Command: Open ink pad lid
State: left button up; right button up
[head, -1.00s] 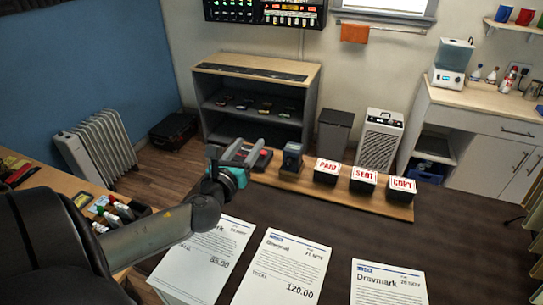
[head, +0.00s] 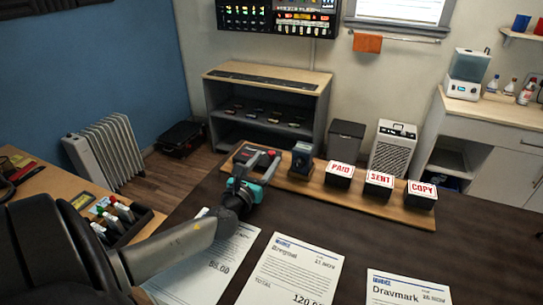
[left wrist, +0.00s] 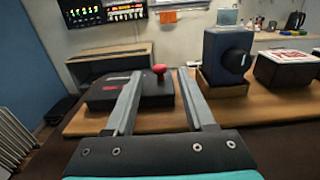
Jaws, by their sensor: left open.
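The ink pad is a flat black box (left wrist: 105,92) with a red mark on top and a red round knob (left wrist: 159,69) near its right end in the left wrist view. Its lid looks shut. In the head view the ink pad (head: 245,154) sits at the left end of the wooden board (head: 325,190), partly behind my gripper. My left gripper (head: 260,165) is open and empty. Its fingers point at the ink pad, and in the left wrist view (left wrist: 160,78) the knob shows between the fingertips. I cannot tell if they touch it. My right gripper is not in view.
A dark blue-grey device (head: 302,160) stands on the board right of the ink pad, close to the gripper. PAID (head: 341,170), SENT (head: 379,179) and COPY (head: 422,190) stamp blocks follow. Invoices (head: 290,268) lie in front on the dark desk.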

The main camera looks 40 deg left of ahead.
aim_at(270, 156)
pick_arm(q)
jog(key=shift+x, duration=2.2)
jog(key=shift+c, duration=0.3)
grip_shut()
